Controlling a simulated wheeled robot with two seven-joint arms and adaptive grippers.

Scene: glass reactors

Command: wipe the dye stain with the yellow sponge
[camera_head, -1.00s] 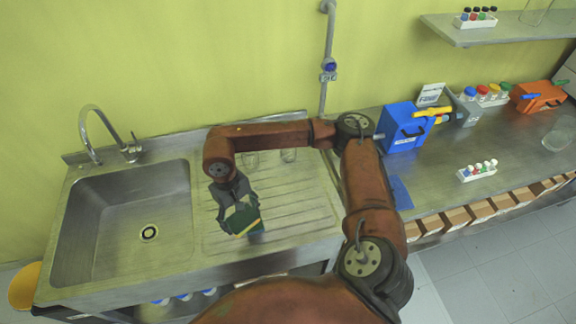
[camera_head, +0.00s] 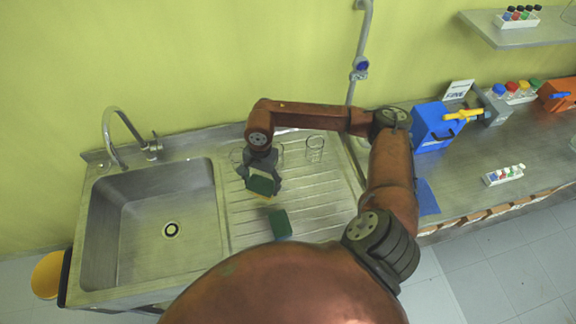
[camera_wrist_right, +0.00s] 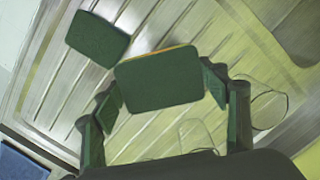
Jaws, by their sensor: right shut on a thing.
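My right gripper (camera_head: 261,178) is shut on a sponge (camera_head: 260,186) with a dark green face and a thin yellow edge. It holds the sponge over the ribbed metal drainboard (camera_head: 325,205). In the right wrist view the held sponge (camera_wrist_right: 158,80) sits between the fingers (camera_wrist_right: 163,88), green face showing. A second dark green sponge (camera_head: 280,223) lies on the drainboard nearer to me; it also shows in the right wrist view (camera_wrist_right: 97,39). No dye stain can be made out. My left gripper is out of view.
Clear glass vessels (camera_head: 315,148) stand on the drainboard's back part, close to my right gripper. The sink basin (camera_head: 155,235) with its tap (camera_head: 112,130) is to the left. A blue box (camera_head: 432,128) and a vial rack (camera_head: 504,175) stand on the right bench.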

